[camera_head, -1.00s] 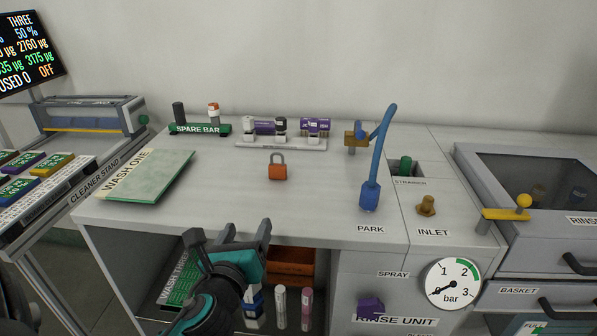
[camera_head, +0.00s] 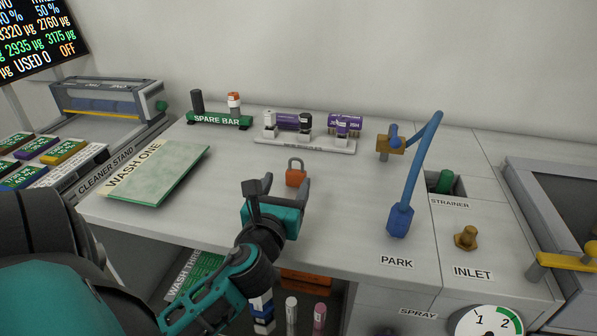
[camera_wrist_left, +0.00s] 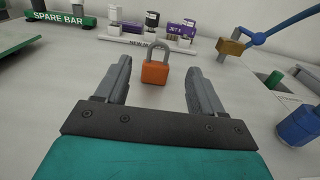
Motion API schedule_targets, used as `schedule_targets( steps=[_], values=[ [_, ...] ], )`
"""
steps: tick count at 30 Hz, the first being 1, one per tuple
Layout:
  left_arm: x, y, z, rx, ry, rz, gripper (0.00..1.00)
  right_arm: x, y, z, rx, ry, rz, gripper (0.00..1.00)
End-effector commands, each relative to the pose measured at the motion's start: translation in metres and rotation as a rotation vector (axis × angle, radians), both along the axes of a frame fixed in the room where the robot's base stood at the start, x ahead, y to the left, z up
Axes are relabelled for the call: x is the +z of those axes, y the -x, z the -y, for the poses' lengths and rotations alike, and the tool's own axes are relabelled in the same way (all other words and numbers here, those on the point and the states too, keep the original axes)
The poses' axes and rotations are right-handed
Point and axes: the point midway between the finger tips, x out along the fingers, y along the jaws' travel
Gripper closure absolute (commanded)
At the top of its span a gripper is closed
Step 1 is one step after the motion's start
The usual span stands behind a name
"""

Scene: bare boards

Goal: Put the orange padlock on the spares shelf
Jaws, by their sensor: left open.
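The orange padlock (camera_head: 296,177) stands upright on the grey worktop, its grey shackle on top. In the left wrist view the padlock (camera_wrist_left: 155,70) is straight ahead, just beyond and between the fingertips, apart from both. My left gripper (camera_head: 287,184) is open and empty, low over the worktop on the near side of the padlock. Its two fingers also show in the left wrist view (camera_wrist_left: 157,72). My right gripper is not in view. No shelf with a readable spares label shows; below the worktop an open space holds bottles (camera_head: 291,309) and an orange-brown bin (camera_head: 305,277).
Behind the padlock is a grey rack (camera_head: 305,146) with purple and white items. The SPARE BAR holder (camera_head: 219,120) is at back left, the green WASH ONE board (camera_head: 160,174) at left. A blue spray wand (camera_head: 400,220) stands to the right. Worktop around the padlock is clear.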

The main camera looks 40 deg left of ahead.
Motion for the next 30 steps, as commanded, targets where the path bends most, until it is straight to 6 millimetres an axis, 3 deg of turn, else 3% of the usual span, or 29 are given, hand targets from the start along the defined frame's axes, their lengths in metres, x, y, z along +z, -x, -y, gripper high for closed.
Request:
schedule_targets(
  steps=[7, 14, 24, 30],
  values=[
    [0.001, -0.039, -0.022, 0.001, -0.001, 0.003, 0.32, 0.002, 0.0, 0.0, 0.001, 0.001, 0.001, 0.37],
    [0.0, -0.053, -0.03, 0.001, 0.0, 0.001, 0.32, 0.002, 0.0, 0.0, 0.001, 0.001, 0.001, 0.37],
    [-0.003, -0.091, -0.051, 0.0, 0.0, 0.001, 0.32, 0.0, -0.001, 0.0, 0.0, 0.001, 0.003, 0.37],
    [-0.004, -0.096, -0.053, -0.001, 0.001, 0.0, 0.32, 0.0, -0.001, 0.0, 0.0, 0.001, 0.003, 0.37]
  ],
)
